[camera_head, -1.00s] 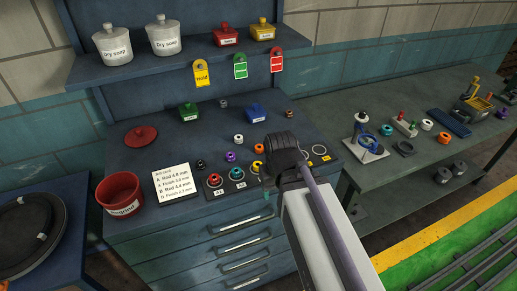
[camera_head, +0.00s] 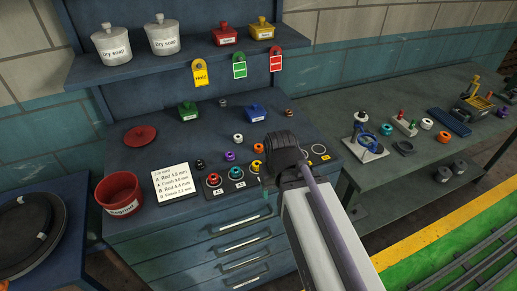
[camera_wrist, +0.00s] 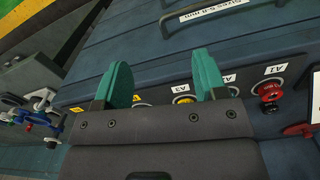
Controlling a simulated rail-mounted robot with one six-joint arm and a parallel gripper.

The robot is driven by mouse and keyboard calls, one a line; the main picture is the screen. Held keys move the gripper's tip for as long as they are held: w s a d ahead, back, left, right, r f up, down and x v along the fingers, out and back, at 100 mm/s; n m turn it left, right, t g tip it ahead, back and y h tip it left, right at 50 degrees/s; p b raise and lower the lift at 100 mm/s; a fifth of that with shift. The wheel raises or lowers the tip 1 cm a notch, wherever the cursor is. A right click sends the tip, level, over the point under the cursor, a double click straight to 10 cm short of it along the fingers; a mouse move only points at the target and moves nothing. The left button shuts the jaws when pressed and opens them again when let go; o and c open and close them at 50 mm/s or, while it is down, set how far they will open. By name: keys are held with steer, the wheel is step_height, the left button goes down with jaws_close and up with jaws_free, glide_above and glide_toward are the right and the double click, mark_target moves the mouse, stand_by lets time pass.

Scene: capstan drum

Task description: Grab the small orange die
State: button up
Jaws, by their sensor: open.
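A yellow ring (camera_wrist: 183,100) shows beyond and between the fingers.
A red ring (camera_head: 213,179) and a teal ring (camera_head: 235,172) sit in labelled seats left of my wrist. A purple ring (camera_head: 230,156) and white ring (camera_head: 238,139) stand behind. A red tub (camera_head: 119,190) is at left. The grey side table (camera_head: 330,110) is at right.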

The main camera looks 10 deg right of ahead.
steer(key=w+r+p, duration=0.4)
steer(key=w, duration=0.2)
steer(key=m+p, duration=0.2)
steer(key=m, duration=1.8)
glide_toward(259, 146)
steer(key=shift+n, duration=0.3)
step_height(259, 146, down, 10)
steer(key=b, duration=1.1)
steer(key=shift+a, duration=0.1)
steer(key=shift+r, duration=0.2)
steer(key=c, duration=1.1)
